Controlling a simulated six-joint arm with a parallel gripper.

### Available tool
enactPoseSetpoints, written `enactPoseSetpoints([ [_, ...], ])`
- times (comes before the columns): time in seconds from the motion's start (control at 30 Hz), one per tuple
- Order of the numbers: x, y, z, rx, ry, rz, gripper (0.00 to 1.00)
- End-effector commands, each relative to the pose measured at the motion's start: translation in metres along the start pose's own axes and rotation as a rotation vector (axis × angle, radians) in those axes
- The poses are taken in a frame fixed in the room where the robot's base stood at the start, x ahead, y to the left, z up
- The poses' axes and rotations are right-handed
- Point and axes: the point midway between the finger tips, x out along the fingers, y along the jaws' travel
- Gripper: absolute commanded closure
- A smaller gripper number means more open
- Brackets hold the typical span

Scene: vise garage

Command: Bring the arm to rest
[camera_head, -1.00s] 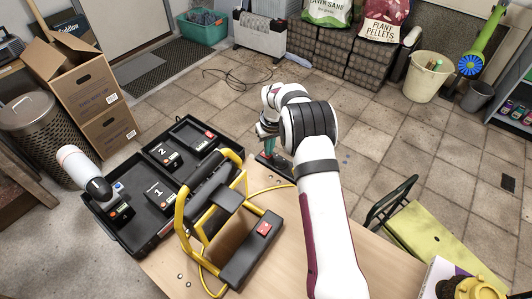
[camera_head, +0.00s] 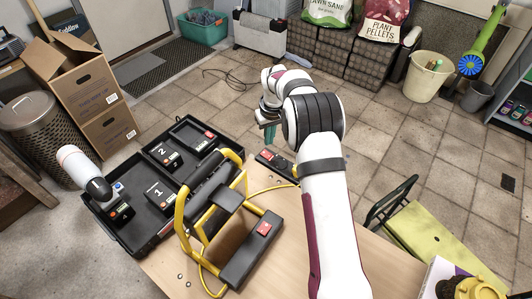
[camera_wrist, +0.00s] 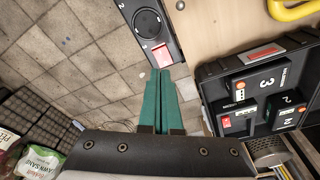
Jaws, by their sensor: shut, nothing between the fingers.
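My gripper (camera_head: 268,132) is above the far edge of the workbench, with its green fingers pointing down. In the wrist view its two green fingers (camera_wrist: 160,74) lie together with nothing between them. A black control box (camera_head: 276,164) with a red switch and a round dial lies at the bench's far edge, below the gripper. In the wrist view the control box (camera_wrist: 147,24) shows just beyond the fingertips, and they overlap the picture near its red switch. The head view shows the fingers above the box, apart from it. My forearm hides part of the bench.
A yellow-framed black device (camera_head: 228,215) with a red switch stands on the wooden bench (camera_head: 185,265). Left of it is an open black case (camera_head: 137,240) with numbered batteries and a white-and-black tool (camera_head: 84,170). A folding green seat (camera_head: 440,240) stands at right.

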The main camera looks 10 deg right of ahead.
Motion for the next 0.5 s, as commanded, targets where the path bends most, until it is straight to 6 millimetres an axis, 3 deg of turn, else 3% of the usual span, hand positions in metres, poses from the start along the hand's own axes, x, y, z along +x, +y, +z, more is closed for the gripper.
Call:
enactPoseSetpoints([
  [0.2,-0.016,0.000,-0.002,-0.001,0.001,0.001,1.00],
  [0.5,-0.016,0.000,-0.002,0.000,0.000,0.000,1.00],
])
